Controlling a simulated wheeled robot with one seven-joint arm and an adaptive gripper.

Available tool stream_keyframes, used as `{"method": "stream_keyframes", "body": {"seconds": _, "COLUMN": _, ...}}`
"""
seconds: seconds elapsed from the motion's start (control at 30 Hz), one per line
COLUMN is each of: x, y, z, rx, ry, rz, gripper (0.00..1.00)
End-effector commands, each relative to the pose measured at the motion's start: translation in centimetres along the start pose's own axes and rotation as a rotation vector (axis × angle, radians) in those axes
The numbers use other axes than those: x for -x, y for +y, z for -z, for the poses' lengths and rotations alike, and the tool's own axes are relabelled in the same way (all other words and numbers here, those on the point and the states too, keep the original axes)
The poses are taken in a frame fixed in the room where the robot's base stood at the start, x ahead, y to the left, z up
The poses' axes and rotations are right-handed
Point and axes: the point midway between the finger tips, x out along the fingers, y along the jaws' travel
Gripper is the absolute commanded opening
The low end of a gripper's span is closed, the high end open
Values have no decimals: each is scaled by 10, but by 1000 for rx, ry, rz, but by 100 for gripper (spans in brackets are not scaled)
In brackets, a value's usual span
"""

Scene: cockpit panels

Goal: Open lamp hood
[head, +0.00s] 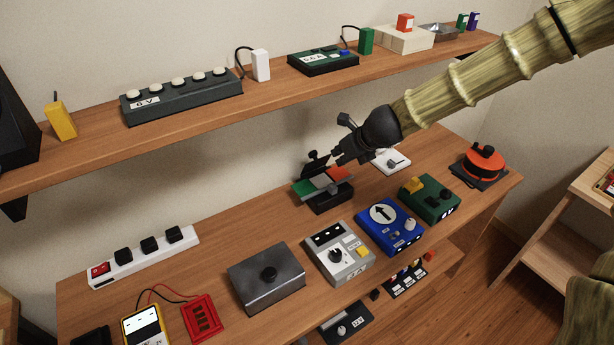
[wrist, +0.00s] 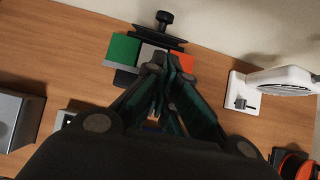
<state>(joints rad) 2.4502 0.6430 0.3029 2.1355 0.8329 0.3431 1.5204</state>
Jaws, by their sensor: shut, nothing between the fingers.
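A small black unit (head: 330,204) on the lower bench has green, grey and orange panels on top. A black lid with a knob (head: 317,160) stands up tilted at its back; this looks like the lamp hood, raised away from the panels. In the wrist view the knobbed lid (wrist: 157,38) is beyond the green panel (wrist: 123,48) and orange panel (wrist: 181,63). My gripper (head: 340,159) is shut and empty, close above the unit. In the wrist view its fingertips (wrist: 166,66) cover part of the grey panel. I cannot tell whether they touch anything.
A white lamp (wrist: 285,78) stands right of the unit, its base (head: 391,161) partly behind my gripper. In front are a metal box (head: 266,282), a grey box (head: 340,262), a blue box (head: 390,228) and a green box (head: 430,198). A shelf (head: 190,123) runs above.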

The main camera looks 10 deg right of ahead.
Motion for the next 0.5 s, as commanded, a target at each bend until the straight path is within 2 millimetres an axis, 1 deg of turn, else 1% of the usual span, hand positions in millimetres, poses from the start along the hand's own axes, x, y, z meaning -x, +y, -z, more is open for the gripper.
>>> {"method": "stream_keyframes", "body": {"seconds": 0.03, "x": -2, "y": -4, "z": 10, "rx": -6, "ry": -2, "rz": 5, "gripper": 0}}
{"method": "stream_keyframes", "body": {"seconds": 0.17, "x": 3, "y": -7, "z": 19, "rx": -20, "ry": -1, "rz": 9, "gripper": 0}}
{"method": "stream_keyframes", "body": {"seconds": 0.33, "x": 2, "y": -5, "z": 19, "rx": -19, "ry": 0, "rz": 7, "gripper": 0}}
{"method": "stream_keyframes", "body": {"seconds": 0.5, "x": -10, "y": 0, "z": 16, "rx": -13, "ry": 1, "rz": 1, "gripper": 0}}
